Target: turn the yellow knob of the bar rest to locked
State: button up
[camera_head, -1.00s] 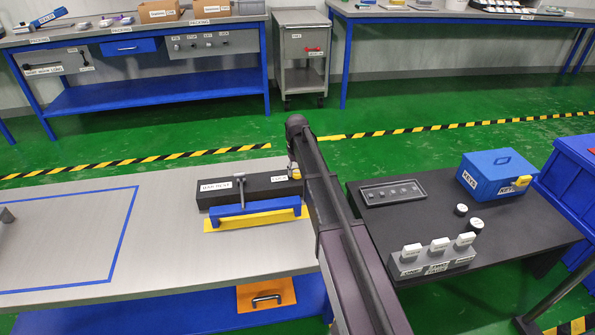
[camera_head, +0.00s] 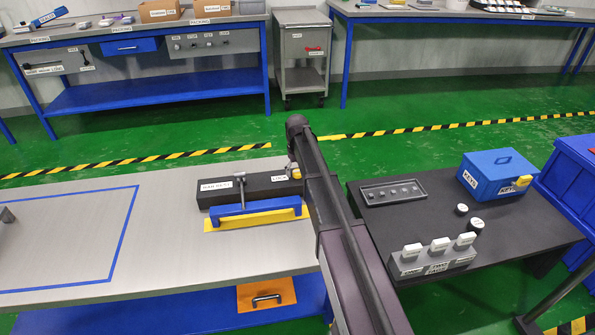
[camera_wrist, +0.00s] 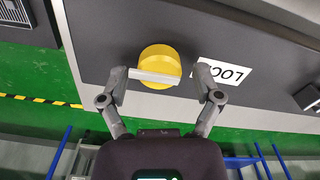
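The bar rest (camera_head: 222,200) is a long dark block near the right end of the grey table, labelled BAR REST. Its yellow knob (camera_head: 296,172) shows at the right end, partly hidden by my arm. In the wrist view the round yellow knob (camera_wrist: 160,58) has a pale grip bar across it, lying nearly level in the picture. My gripper (camera_wrist: 163,82) is open, one finger on each side of the knob. The left fingertip is close to the bar's left end; contact cannot be told. The right fingertip is apart from it.
A white label (camera_wrist: 222,74) lies right of the knob. A blue and yellow handled piece (camera_head: 257,213) stands before the bar rest. The dark side table (camera_head: 430,220) holds a blue KEYS box (camera_head: 496,172), a tray and several labelled blocks. Green floor lies behind.

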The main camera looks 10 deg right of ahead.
jog(key=shift+m, duration=0.4)
jog(key=shift+d+m, duration=0.1)
jog(key=shift+m, duration=1.6)
jog(key=m, duration=0.9)
jog(key=shift+d, duration=0.15)
jog(key=m, duration=0.4)
jog(key=shift+s+m, duration=0.1)
jog(key=shift+m, duration=0.3)
notch_tip(320, 180, up, 14)
jog(key=p, duration=1.4)
jog(key=s+r+n+p, duration=0.5)
jog(key=s, duration=0.5)
jog(key=s+r+n+p, duration=0.5)
jog(key=s, duration=0.6)
jog(key=shift+s+n, duration=0.15)
jog(key=shift+n, duration=0.25)
